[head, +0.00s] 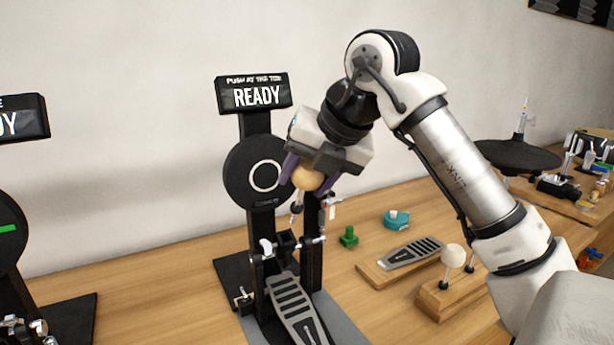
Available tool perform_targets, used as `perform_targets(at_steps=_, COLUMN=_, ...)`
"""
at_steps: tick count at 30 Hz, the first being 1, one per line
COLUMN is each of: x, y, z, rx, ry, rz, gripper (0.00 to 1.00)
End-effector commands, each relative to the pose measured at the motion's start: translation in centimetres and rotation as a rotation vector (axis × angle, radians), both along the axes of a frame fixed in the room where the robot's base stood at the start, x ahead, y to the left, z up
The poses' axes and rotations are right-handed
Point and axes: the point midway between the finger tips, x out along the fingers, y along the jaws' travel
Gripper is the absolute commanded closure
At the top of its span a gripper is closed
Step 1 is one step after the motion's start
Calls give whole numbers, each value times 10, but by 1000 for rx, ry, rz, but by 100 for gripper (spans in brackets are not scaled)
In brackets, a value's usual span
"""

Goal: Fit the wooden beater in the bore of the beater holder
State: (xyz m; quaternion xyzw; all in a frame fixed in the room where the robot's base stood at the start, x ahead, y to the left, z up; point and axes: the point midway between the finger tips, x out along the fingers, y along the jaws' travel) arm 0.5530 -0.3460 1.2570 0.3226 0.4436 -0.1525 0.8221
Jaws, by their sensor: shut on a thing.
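My gripper (307,181) is shut on the wooden beater, with its purple fingers on either side of the round tan head (308,178). The beater's thin shaft hangs down from the head, slightly tilted, in front of the pedal's round black pad (255,172). The beater holder (286,243) appears to be the black block on the pedal's cross axle, between the two uprights. The shaft's lower end shows above the holder, and it looks apart from it. The bore itself is too small to make out.
The pedal's slotted footboard (294,303) slopes toward the front. A green block (348,237), a teal object (396,219), a spare footboard (411,253) and a wooden stand (450,294) with a pale beater (453,255) lie to the right. Another pedal stands at the left edge.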

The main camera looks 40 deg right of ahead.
Motion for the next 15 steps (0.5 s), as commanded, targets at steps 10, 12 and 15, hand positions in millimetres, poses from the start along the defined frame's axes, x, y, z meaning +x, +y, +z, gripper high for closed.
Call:
perform_targets(at_steps=10, x=8, y=-2, z=-17, rx=1, ry=0, rz=2, gripper=78)
perform_targets(at_steps=12, x=10, y=-2, z=-20, rx=1, ry=0, rz=2, gripper=78)
perform_targets(at_steps=15, x=12, y=-3, z=-25, rx=1, ry=0, rz=2, gripper=78)
